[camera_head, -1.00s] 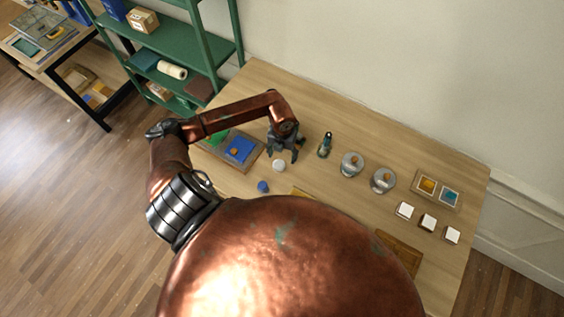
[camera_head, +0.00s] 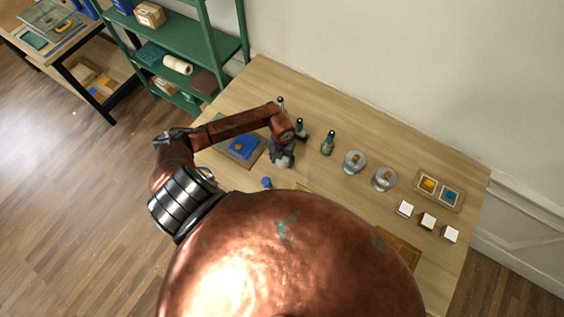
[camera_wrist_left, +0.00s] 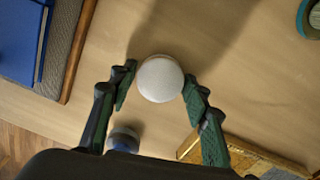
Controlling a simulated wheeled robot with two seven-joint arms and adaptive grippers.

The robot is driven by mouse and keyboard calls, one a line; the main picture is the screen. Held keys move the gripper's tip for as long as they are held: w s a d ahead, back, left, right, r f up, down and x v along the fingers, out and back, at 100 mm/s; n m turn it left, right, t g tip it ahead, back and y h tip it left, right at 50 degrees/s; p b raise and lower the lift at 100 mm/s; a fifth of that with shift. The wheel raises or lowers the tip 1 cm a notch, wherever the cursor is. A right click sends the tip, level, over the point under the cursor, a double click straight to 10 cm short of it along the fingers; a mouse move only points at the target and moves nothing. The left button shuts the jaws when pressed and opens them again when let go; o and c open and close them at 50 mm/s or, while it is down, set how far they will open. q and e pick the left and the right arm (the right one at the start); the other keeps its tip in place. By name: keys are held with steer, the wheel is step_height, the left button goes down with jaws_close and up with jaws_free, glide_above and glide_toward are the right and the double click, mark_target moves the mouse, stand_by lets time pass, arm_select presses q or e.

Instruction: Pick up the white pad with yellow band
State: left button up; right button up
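A round white pad (camera_wrist_left: 160,78) lies on the table between the fingers of my left gripper (camera_wrist_left: 158,98) in the left wrist view. No yellow band shows on the side I see. The gripper is open; a gap shows between the pad and the left finger, while the right finger is close to its edge, and I cannot tell if it touches. My right gripper is not in view.
A small blue pad (camera_head: 266,182) stands close by. A tray with a blue panel (camera_head: 243,150) lies to the left. Dark bottles (camera_head: 328,142), two glass-like domes (camera_head: 354,162) and white-topped blocks (camera_head: 427,221) stand to the right.

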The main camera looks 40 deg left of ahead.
arm_select(q)
steer(key=c, duration=0.3)
steer(key=shift+c, duration=1.3)
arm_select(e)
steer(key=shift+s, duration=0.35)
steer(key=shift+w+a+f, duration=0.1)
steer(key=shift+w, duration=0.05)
arm_select(q)
steer(key=shift+r+b, duration=0.35)
steer(key=shift+r, duration=0.25)
steer(key=s+d+r+b, duration=0.4)
steer(key=s+r, duration=0.7)
steer(key=s, duration=0.2)
steer(key=shift+s+r, duration=0.2)
steer(key=shift+r, duration=0.2)
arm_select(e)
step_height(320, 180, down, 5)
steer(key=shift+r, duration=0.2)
